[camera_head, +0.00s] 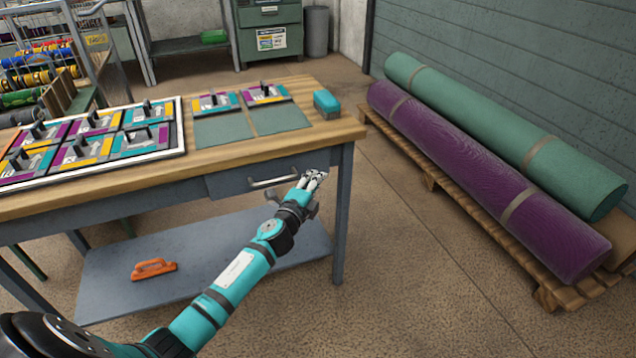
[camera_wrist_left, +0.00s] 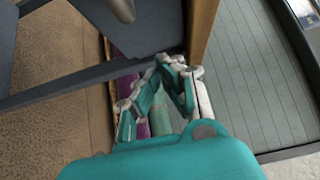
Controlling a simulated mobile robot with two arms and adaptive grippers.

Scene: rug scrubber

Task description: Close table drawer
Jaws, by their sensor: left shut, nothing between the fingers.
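The table drawer (camera_head: 230,183) is a grey front under the right part of the wooden tabletop (camera_head: 200,163), with a light metal bar handle (camera_head: 272,182). It looks nearly flush with the table frame; I cannot tell if a small gap is left. My left gripper (camera_head: 316,176) is shut and empty, close to the drawer front's right end, just right of the handle. Whether it touches is unclear. In the left wrist view the left gripper (camera_wrist_left: 170,68) points along the table, with the wooden edge (camera_wrist_left: 203,25) beside it. My right gripper is out of view.
Several patterned tiles on a white-edged board (camera_head: 175,152) and a teal block (camera_head: 326,103) are on the tabletop. An orange-handled tool (camera_head: 153,268) lies on the lower shelf (camera_head: 200,285). A table leg (camera_head: 342,225) stands near my gripper. Rolled rugs (camera_head: 490,180) lie on a pallet at right.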

